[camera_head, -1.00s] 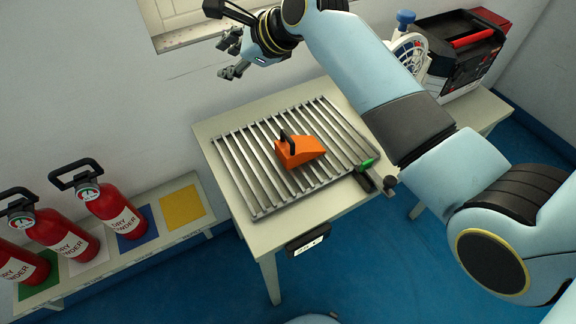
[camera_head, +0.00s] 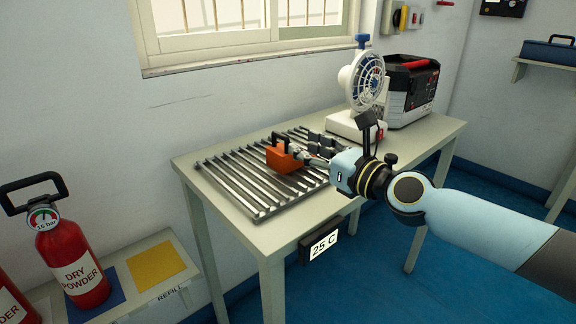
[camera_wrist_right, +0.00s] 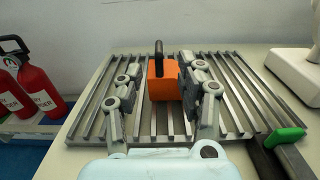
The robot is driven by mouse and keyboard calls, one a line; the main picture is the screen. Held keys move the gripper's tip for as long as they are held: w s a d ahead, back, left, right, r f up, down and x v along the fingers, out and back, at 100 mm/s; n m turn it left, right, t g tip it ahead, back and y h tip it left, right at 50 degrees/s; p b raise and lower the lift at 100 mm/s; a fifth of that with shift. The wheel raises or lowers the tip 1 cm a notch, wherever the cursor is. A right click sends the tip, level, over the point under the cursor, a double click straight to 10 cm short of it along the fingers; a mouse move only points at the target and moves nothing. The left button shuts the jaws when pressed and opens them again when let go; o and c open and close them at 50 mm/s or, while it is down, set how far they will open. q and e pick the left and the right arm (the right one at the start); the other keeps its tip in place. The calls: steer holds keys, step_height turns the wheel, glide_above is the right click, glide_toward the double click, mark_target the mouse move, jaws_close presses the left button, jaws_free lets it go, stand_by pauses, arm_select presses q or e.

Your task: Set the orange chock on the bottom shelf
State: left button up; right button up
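The orange chock (camera_head: 281,160), with a black handle on top, sits on a slatted metal rack on the table; it also shows in the right wrist view (camera_wrist_right: 163,83). My right gripper (camera_head: 304,152) reaches in from the right, low over the rack. In the right wrist view its fingers (camera_wrist_right: 158,80) are spread on either side of the chock, with a visible gap on the left and the right finger close to it. Whether that finger touches cannot be told. My left gripper is not in view. No bottom shelf can be made out.
The metal rack (camera_head: 235,182) lies on a pale table (camera_head: 271,231). A white fan (camera_head: 345,122) and a black-and-red box (camera_head: 412,92) stand at the back right. Red extinguishers (camera_head: 72,260) stand on a low bench at left. A green-handled tool (camera_wrist_right: 284,137) lies at the rack's right.

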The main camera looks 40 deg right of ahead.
mark_target(280, 136)
steer(key=w, duration=0.5)
steer(key=w+b, duration=0.1)
steer(key=w, duration=0.2)
steer(key=shift+w+a+f, duration=0.15)
steer(key=shift+w+a, duration=0.1)
steer(key=shift+a, duration=0.15)
steer(key=shift+c, duration=0.5)
jaws_close()
